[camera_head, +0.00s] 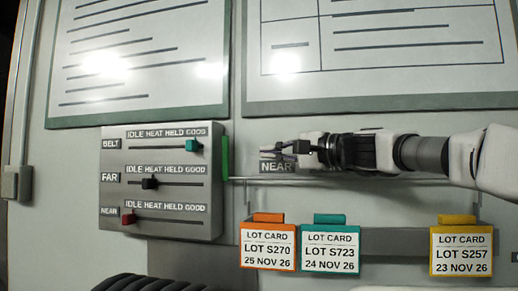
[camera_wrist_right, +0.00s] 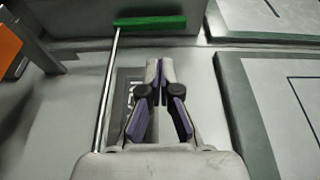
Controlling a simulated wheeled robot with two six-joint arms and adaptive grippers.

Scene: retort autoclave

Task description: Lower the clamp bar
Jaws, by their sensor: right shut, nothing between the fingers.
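A thin metal bar (camera_head: 370,179), which looks like the clamp bar, runs level along the wall above the lot cards. A green handle (camera_head: 225,157) stands upright at its left end, against the side of the slider panel. In the right wrist view the bar (camera_wrist_right: 106,90) lies left of the fingers, with the green handle (camera_wrist_right: 150,22) beyond the tips. My right gripper (camera_head: 272,152) reaches in from the right, slightly above the bar and right of the handle. It is shut and empty (camera_wrist_right: 160,64), apart from the handle. My left gripper is not in view.
A grey panel (camera_head: 163,224) with three sliders stands left of the handle. Orange (camera_head: 268,247), teal (camera_head: 331,249) and yellow (camera_head: 461,250) lot cards hang below the bar. Two framed boards (camera_head: 140,113) hang above. A NEAR label (camera_head: 276,168) is partly hidden by my gripper.

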